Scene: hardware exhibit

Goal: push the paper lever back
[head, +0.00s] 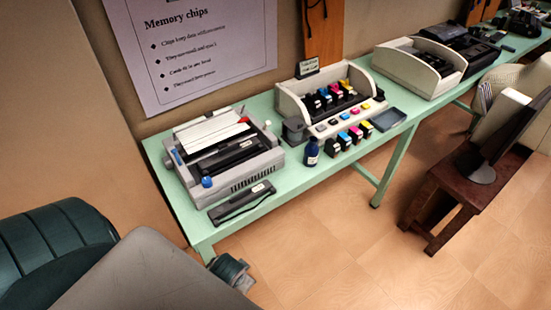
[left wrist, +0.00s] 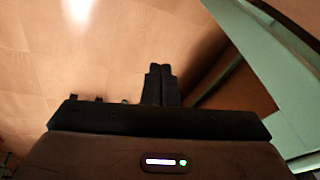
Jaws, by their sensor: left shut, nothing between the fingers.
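The printer (head: 225,158), grey with white paper (head: 205,133) in its top, sits at the left end of the green table. A small red piece (head: 244,120) stands at its back right corner; it may be the paper lever, but it is too small to tell. A blue knob (head: 207,182) is at its front left. My left gripper shows in the left wrist view (left wrist: 160,85), shut and empty, over the floor beside the green table frame. It is apart from the printer, which that view does not show. My right gripper is not in view.
The green table (head: 300,178) carries a dark bar-shaped part (head: 241,202), a blue bottle (head: 311,152) and a cartridge printer (head: 330,95) with colored cartridges. A brown stool (head: 462,185) holding a monitor stands at right. Floor between is clear.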

